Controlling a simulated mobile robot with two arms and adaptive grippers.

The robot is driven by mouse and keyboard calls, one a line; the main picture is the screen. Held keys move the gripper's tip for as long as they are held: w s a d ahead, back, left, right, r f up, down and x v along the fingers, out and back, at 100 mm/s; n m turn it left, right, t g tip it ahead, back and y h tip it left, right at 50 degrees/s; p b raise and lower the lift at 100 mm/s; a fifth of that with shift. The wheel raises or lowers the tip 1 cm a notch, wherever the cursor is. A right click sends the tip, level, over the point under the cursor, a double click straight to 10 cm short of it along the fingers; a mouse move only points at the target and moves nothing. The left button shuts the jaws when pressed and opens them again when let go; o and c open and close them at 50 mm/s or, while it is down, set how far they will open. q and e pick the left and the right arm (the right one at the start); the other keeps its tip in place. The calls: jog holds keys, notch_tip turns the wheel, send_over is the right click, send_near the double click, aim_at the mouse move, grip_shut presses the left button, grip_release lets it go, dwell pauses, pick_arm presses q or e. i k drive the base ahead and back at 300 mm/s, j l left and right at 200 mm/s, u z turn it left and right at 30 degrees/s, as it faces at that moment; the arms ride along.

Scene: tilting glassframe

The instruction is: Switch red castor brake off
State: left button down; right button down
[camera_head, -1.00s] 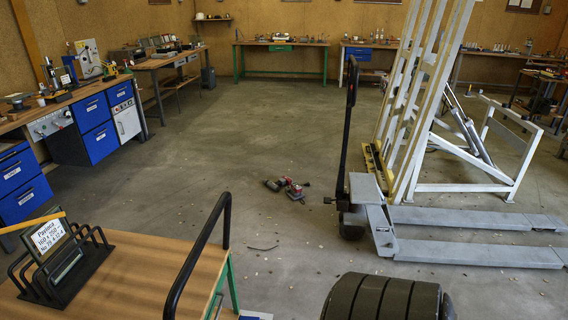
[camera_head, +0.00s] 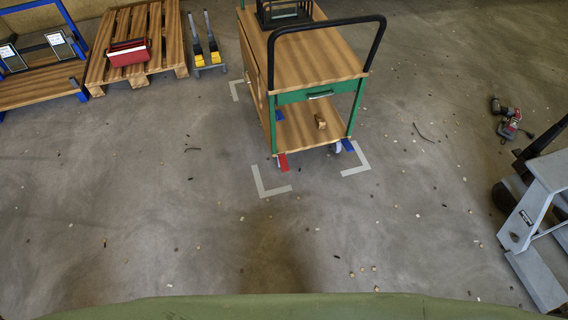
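The red castor brake (camera_head: 283,162) is a small red pedal at the near left foot of a wooden cart (camera_head: 315,70) with green legs. It sticks out low, just above the floor and close to a grey corner marking. A blue castor brake (camera_head: 347,145) is at the near right foot, and another blue piece (camera_head: 279,115) shows further back on the left side. I cannot tell from here whether the red pedal is pressed down or up. Neither of my grippers is in the head view.
Grey corner markings (camera_head: 268,188) lie on the floor around the cart. A pallet (camera_head: 133,45) with a red box (camera_head: 128,52) stands at upper left. Red tools (camera_head: 508,120) and a grey pallet truck (camera_head: 540,225) are at right. The near floor is mostly clear.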

aim_at(282, 158)
jog(key=i+j+z, duration=0.2)
jog(key=j, duration=0.2)
jog(key=j+z, duration=0.2)
jog(key=j, duration=0.15)
jog(key=i+j+z, duration=0.2)
jog(key=j, duration=0.25)
jog(key=k+l, duration=0.05)
jog(key=k, duration=0.05)
